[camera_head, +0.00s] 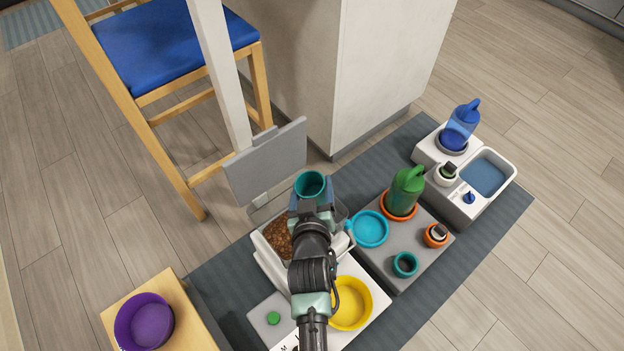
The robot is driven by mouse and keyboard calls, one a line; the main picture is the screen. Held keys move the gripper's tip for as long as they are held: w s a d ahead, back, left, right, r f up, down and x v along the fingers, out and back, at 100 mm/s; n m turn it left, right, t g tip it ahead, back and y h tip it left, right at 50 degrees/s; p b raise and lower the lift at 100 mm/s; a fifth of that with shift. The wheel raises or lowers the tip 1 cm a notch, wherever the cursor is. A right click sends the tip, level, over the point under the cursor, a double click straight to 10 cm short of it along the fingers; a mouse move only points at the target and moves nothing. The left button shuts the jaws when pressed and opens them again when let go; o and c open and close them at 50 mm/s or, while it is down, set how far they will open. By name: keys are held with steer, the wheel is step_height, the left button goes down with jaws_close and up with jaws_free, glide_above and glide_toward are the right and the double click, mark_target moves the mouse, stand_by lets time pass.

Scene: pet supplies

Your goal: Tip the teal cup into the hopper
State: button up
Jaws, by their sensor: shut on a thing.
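My gripper (311,207) is shut on a teal cup (311,186) and holds it over the back right of the feeder's hopper. The cup's mouth faces up toward the camera; I see teal inside and cannot tell whether anything lies deep in it. The hopper (257,238) is a pale, partly clear bin with brown kibble in its left part. My gripper and arm hide its right part. A grey lid panel (265,162) stands raised behind it. A second teal cup (405,264) stands on the grey block to the right.
A yellow bowl (351,303) is at the feeder's front. A light-blue bowl (369,229), a green bottle (406,190) and an orange pot (436,235) are to the right. A blue bottle (464,118) stands farther back. A purple bowl (145,321) is front left. A chair (170,55) and white post (217,70) stand behind.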

steer(key=shift+r+m+y+p, duration=0.3)
steer(key=shift+r+m+p, duration=0.35)
steer(key=shift+p, duration=0.6)
steer(key=shift+r+m+y+b, duration=0.3)
steer(key=shift+m+y+b, duration=0.05)
steer(key=shift+y+b, duration=0.1)
steer(key=shift+s, duration=0.1)
